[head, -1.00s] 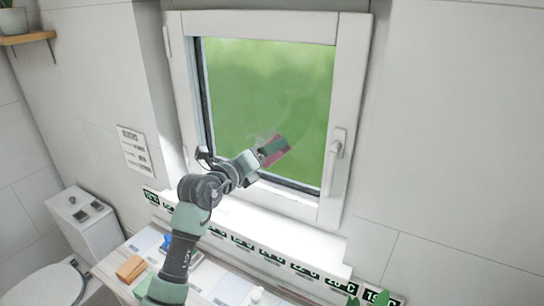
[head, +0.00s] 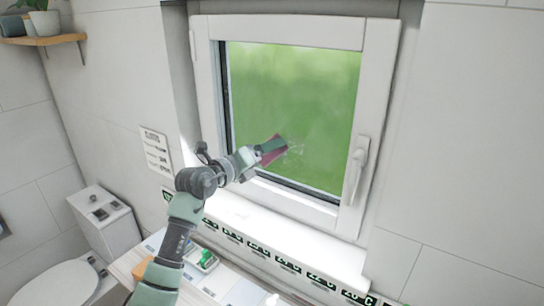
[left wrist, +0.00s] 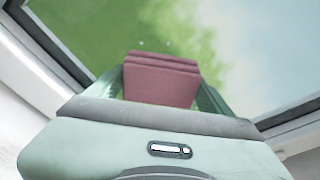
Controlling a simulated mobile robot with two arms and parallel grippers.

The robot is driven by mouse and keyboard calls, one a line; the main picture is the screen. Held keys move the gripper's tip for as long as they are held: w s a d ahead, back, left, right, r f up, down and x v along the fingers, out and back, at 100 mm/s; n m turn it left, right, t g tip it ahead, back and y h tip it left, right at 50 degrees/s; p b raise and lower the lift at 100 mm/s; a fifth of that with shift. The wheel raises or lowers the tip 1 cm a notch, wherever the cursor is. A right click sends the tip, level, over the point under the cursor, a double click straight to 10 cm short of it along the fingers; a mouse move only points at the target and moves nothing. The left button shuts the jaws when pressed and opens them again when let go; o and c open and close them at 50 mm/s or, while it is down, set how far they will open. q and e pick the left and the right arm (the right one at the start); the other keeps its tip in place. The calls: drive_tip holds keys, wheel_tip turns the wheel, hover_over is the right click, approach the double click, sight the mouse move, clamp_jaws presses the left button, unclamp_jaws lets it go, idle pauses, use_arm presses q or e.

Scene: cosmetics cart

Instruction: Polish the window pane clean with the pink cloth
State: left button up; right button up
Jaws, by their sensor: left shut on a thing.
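The window pane (head: 300,90) fills a white frame and shows blurred green beyond. A faint whitish smudge (head: 295,148) shows on the pane just right of the cloth. My left gripper (head: 270,149) is at the lower middle of the pane, shut on the folded pink cloth (head: 274,156). In the left wrist view the pink cloth (left wrist: 160,80) sits between the two green fingers, its folded edge towards the glass. I cannot tell whether it touches the glass. Paler, hazy glass (left wrist: 265,50) shows at the right in that view. My right gripper is not in view.
The window handle (head: 356,170) sticks out on the frame's right side. A white sill (head: 290,235) runs below the window, above a counter with small items, including a green and white one (head: 205,258). A toilet (head: 60,285) stands at the lower left.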

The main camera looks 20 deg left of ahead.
sight(312, 153)
use_arm(q)
drive_tip(key=shift+r+p, duration=0.9)
drive_tip(key=shift+r, duration=0.25)
drive_tip(key=shift+s+d+f, duration=0.1)
drive_tip(key=shift+s+d, duration=0.1)
drive_tip(key=shift+d, duration=1)
drive_tip(key=shift+s+d+f, duration=0.1)
drive_tip(key=shift+s+d, duration=0.05)
drive_tip(key=shift+d, duration=1)
drive_tip(key=shift+s+d+r, duration=0.1)
drive_tip(key=shift+s+d, duration=0.05)
drive_tip(key=shift+d, duration=0.95)
drive_tip(key=shift+s+d, duration=0.15)
drive_tip(key=shift+d, duration=0.9)
drive_tip(key=shift+s+d+r, duration=0.1)
drive_tip(key=shift+s+d, duration=0.05)
drive_tip(key=shift+d, duration=0.95)
drive_tip(key=shift+f, duration=0.1)
drive_tip(key=shift+s, duration=0.1)
drive_tip(key=shift+s+a+f, duration=0.1)
drive_tip(key=shift+s+a, duration=0.05)
drive_tip(key=shift+s, duration=0.45)
drive_tip(key=shift+d+f+v, duration=0.1)
drive_tip(key=shift+v, duration=1)
drive_tip(key=shift+d+f+v, duration=0.1)
drive_tip(key=shift+v, duration=1)
drive_tip(key=shift+s, duration=0.1)
